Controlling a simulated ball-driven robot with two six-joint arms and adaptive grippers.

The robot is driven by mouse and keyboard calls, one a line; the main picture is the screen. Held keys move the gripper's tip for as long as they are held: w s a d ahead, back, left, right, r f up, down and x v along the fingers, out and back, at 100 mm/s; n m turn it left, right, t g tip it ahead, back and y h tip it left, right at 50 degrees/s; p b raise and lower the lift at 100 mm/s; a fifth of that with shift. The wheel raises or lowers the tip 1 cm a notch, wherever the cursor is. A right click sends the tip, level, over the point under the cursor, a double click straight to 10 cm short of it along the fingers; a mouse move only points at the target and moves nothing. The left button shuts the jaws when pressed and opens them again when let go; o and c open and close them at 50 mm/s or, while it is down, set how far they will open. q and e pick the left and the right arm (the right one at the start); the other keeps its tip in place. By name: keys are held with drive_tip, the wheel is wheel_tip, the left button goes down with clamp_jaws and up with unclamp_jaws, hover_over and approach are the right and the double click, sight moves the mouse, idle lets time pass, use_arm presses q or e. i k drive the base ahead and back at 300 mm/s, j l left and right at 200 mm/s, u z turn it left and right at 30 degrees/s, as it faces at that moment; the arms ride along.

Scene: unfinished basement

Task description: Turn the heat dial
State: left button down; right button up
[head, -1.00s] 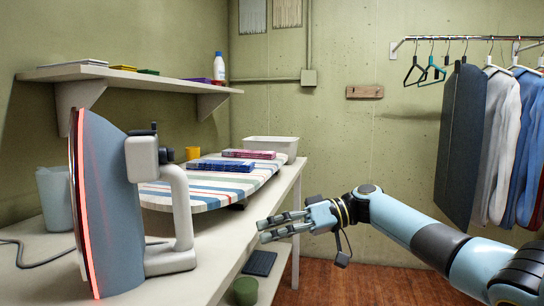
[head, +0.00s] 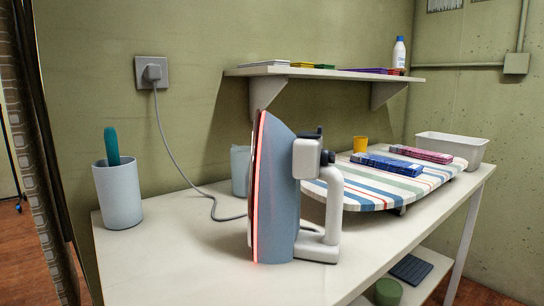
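A large blue-grey iron (head: 280,195) stands upright on its heel on the white table (head: 180,260), with its red-glowing soleplate edge facing left. Its white handle (head: 332,205) is on the right side. A dark knob (head: 326,158), which may be the heat dial, sits at the top right of the white housing; its markings cannot be read. A cord runs from behind the iron to a plug (head: 152,73) in the wall outlet. Neither gripper is in view.
A striped ironing board (head: 378,188) with folded blue cloth (head: 388,164) and pink cloth (head: 421,154) is right of the iron. A white bin (head: 450,146) stands behind it. A cup with a teal handle (head: 117,195) stands at left. A shelf (head: 330,72) hangs above.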

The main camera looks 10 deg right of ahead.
sight(326, 156)
drive_tip(key=l+u, duration=0.2)
drive_tip(key=u, duration=0.25)
drive_tip(key=l+u, duration=0.25)
drive_tip(key=u, duration=0.2)
drive_tip(key=l+u, duration=0.2)
drive_tip(key=u, duration=0.25)
drive_tip(key=l+u, duration=0.2)
drive_tip(key=u, duration=0.25)
drive_tip(key=k+l+u, duration=0.1)
drive_tip(key=u, duration=0.35)
drive_tip(key=k+l+u, duration=0.1)
drive_tip(key=u, duration=0.35)
drive_tip(key=k+l, duration=0.05)
drive_tip(key=l, duration=0.05)
